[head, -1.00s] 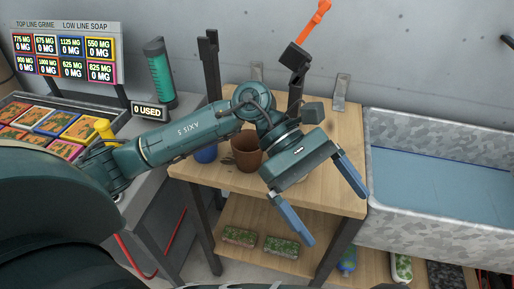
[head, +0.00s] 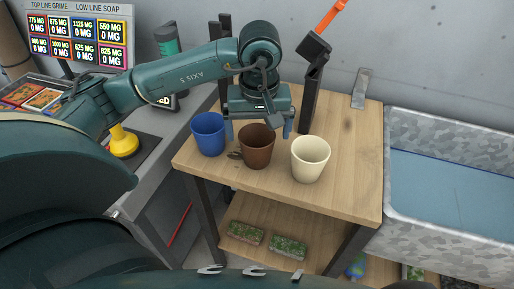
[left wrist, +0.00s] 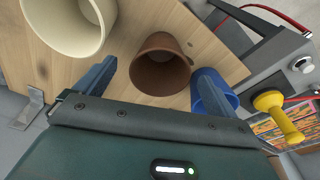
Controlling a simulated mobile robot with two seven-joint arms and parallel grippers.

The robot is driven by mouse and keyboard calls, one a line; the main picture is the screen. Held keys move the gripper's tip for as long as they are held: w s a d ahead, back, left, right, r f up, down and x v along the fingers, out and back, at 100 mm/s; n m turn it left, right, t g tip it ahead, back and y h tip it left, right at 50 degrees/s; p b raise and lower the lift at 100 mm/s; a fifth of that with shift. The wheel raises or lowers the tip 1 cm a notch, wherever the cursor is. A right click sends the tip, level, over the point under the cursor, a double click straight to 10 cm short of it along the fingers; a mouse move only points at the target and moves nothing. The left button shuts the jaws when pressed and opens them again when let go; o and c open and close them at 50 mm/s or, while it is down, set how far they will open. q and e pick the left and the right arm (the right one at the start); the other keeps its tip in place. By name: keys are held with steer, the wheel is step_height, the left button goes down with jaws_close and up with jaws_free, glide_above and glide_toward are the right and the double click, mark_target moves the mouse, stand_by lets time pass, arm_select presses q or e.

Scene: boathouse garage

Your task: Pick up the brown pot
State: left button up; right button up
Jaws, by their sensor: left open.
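The brown pot (head: 257,150) stands upright on the wooden table between a blue pot (head: 208,134) and a cream pot (head: 310,160). My left gripper (head: 259,135) is open behind the brown pot, with its blue fingers spread wide toward either side of it. In the left wrist view the brown pot (left wrist: 160,66) lies ahead of the gap between the fingers (left wrist: 153,85). The blue pot (left wrist: 210,90) is close to one finger and the cream pot (left wrist: 72,25) is beyond the other. My right gripper is in neither view.
The wooden table (head: 340,195) has bare surface at its front and right. A black post with an orange top (head: 313,75) rises at its back. A grey sink (head: 450,205) stands on the right. A yellow plunger-like object (head: 123,140) sits on the left counter.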

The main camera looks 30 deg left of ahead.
mark_target(257, 141)
arm_select(q)
steer(key=shift+w+a+f+p, duration=0.1)
steer(key=shift+w+a+f, duration=0.1)
steer(key=shift+f, duration=0.7)
steer(key=shift+w+a+f+p, duration=0.1)
steer(key=shift+w+a+f, duration=0.1)
steer(key=shift+f, duration=0.65)
steer(key=shift+w+a+f+p, duration=0.1)
steer(key=shift+w+a+f, duration=0.1)
steer(key=shift+f, duration=0.7)
steer(key=shift+c, duration=0.2)
steer(key=c, duration=1)
